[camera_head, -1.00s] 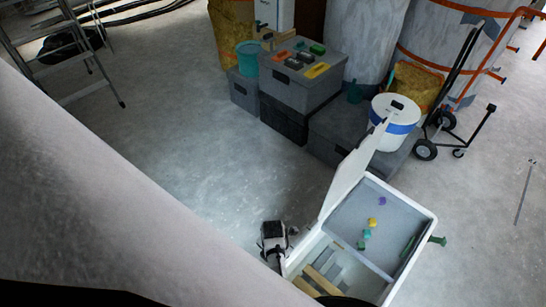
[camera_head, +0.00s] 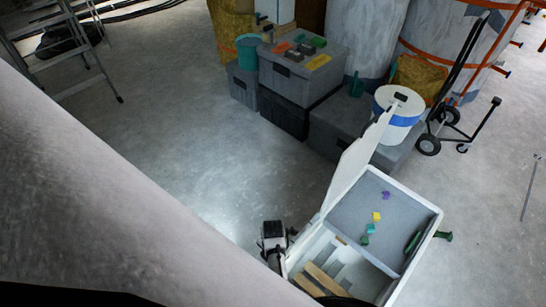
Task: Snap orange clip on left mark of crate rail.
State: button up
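A white-rimmed crate (camera_head: 424,243) stands at lower right, with a grey inner tray holding small clip-like pieces: purple (camera_head: 386,195), yellow (camera_head: 376,216) and teal (camera_head: 370,229). I see no orange clip in it, and I cannot make out the rail's marks. An orange block (camera_head: 281,47) lies on a stacked grey box, too small to identify. A white panel (camera_head: 352,165) stands tilted up at the crate's left side. A small white-and-black device (camera_head: 273,236) beside the crate's left edge may be my gripper (camera_head: 290,233); its fingers are too small to read.
Grey boxes (camera_head: 325,82) and a white-and-blue bucket (camera_head: 398,128) stand behind the crate. A hand truck (camera_head: 442,118) is at right and a ladder (camera_head: 75,65) at upper left. My pale arm fills the lower left. Open floor (camera_head: 190,130) lies in the middle.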

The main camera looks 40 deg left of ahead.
jog(key=shift+w+f, duration=0.1)
jog(key=shift+f, duration=0.7)
dwell(1.1)
jog(key=shift+f, duration=0.45)
jog(key=shift+f, duration=0.3)
jog(key=shift+f+b, duration=0.25)
jog(key=shift+b, duration=0.05)
dwell(1.1)
jog(key=o, duration=0.9)
jog(key=shift+o, duration=0.2)
